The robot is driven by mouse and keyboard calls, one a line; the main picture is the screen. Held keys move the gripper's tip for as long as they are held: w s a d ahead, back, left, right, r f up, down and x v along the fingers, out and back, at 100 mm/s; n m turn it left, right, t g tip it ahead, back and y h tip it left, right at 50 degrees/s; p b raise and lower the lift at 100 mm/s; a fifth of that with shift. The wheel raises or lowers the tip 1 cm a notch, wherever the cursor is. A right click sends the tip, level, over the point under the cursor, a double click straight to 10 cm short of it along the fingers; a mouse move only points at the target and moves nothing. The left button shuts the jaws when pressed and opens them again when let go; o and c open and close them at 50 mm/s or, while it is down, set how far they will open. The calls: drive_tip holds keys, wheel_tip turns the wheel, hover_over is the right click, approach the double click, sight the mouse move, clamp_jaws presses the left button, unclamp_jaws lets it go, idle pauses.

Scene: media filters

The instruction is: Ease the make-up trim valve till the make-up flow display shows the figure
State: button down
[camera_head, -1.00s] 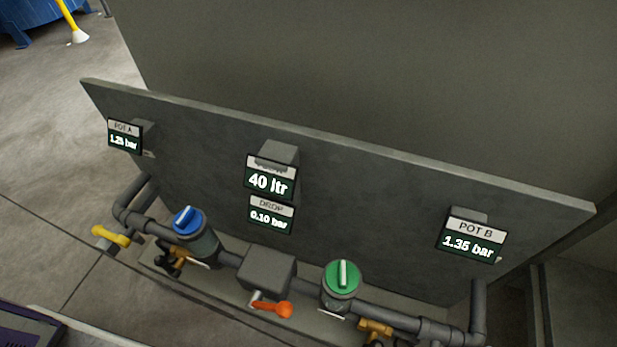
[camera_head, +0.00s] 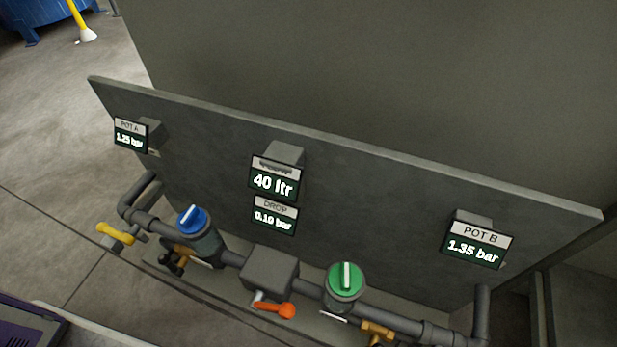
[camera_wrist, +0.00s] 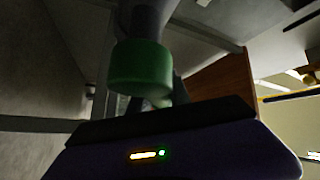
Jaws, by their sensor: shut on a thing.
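In the wrist view, a dark purple body with a lit indicator, which I take as my gripper (camera_wrist: 150,100), fills the bottom. A green cylindrical knob (camera_wrist: 140,65) on a grey stem is right in front of it, and my gripper appears shut on it. The fingertips are dark and mostly hidden. No label shows on this knob. The head view shows no gripper. There the middle display (camera_head: 274,180) reads 40 ltr; its label is too dark to read. No display readable as make-up flow is in view.
A grey panel (camera_head: 360,200) carries displays for POT A (camera_head: 130,136), 1.25 bar, DROP (camera_head: 274,217), 0.10 bar, and POT B (camera_head: 476,243), 1.35 bar. Below are a blue-topped pot (camera_head: 192,220), a green-topped pot (camera_head: 346,281), an orange lever (camera_head: 275,308) and a yellow handle (camera_head: 115,233).

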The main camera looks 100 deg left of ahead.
drive_tip(key=shift+s+f, duration=0.1)
drive_tip(key=shift+s, duration=0.1)
drive_tip(key=n+y, duration=0.1)
drive_tip(key=s+r+n, duration=0.1)
drive_tip(key=shift+a+r+n+y, duration=0.1)
drive_tip(key=shift+r+n+y, duration=0.05)
drive_tip(key=shift+n+y, duration=0.2)
drive_tip(key=shift+y, duration=0.25)
drive_tip(key=shift+s+r+n+y, duration=0.3)
drive_tip(key=shift+n+y, duration=0.1)
drive_tip(key=shift+n, duration=0.25)
drive_tip(key=shift+s+r+n+y, duration=0.25)
drive_tip(key=shift+n+y, duration=0.15)
drive_tip(key=shift+n, duration=0.2)
idle(0.7)
drive_tip(key=c, duration=1.4)
unclamp_jaws()
drive_tip(key=shift+c, duration=0.2)
drive_tip(key=o, duration=0.6)
drive_tip(key=shift+w+r, duration=0.1)
drive_tip(key=shift+c, duration=0.2)
